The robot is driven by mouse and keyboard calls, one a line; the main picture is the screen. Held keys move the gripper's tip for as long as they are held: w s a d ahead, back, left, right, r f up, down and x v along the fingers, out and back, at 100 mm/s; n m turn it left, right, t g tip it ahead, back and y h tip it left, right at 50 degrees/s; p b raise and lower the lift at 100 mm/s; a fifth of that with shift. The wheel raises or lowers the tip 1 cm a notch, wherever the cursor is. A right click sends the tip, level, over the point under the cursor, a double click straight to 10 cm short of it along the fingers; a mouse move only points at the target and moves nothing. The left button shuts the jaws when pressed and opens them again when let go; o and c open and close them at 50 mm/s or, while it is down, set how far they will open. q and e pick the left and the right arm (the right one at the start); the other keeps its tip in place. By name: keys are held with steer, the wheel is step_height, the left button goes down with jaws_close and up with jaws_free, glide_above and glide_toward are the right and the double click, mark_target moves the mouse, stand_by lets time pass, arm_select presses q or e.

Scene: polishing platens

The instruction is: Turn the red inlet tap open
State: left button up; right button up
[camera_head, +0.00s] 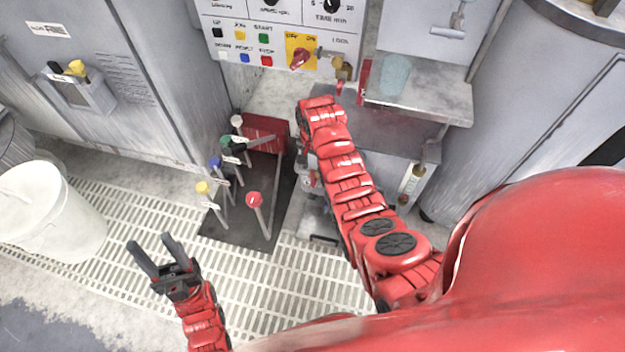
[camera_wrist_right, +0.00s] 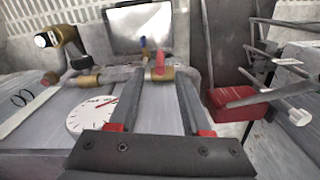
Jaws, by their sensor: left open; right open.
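The red tap handle (camera_wrist_right: 160,62) stands upright on a brass valve body (camera_wrist_right: 158,74) in a horizontal grey pipe, in the right wrist view. My right gripper (camera_wrist_right: 158,78) is open, with its two dark fingers pointing at the valve. The red handle shows between the fingertips; I cannot tell whether either finger touches it. In the head view my right arm covers this area, and the right gripper cannot be made out. My left gripper (camera_head: 158,252) is open and empty above the floor grating, away from the machine.
A white dial with a red needle (camera_wrist_right: 92,115) lies left of the right fingers. A blue handle (camera_wrist_right: 143,42) is just behind the tap. Rods with coloured knobs (camera_head: 255,199) stand beside a red box (camera_head: 266,130). A white bucket (camera_head: 50,215) is at left.

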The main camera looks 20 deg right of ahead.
mark_target(313, 177)
step_height(313, 177, down, 7)
steer(key=shift+f+b, duration=0.2)
steer(key=shift+b, duration=0.5)
jaws_close()
stand_by(1.0)
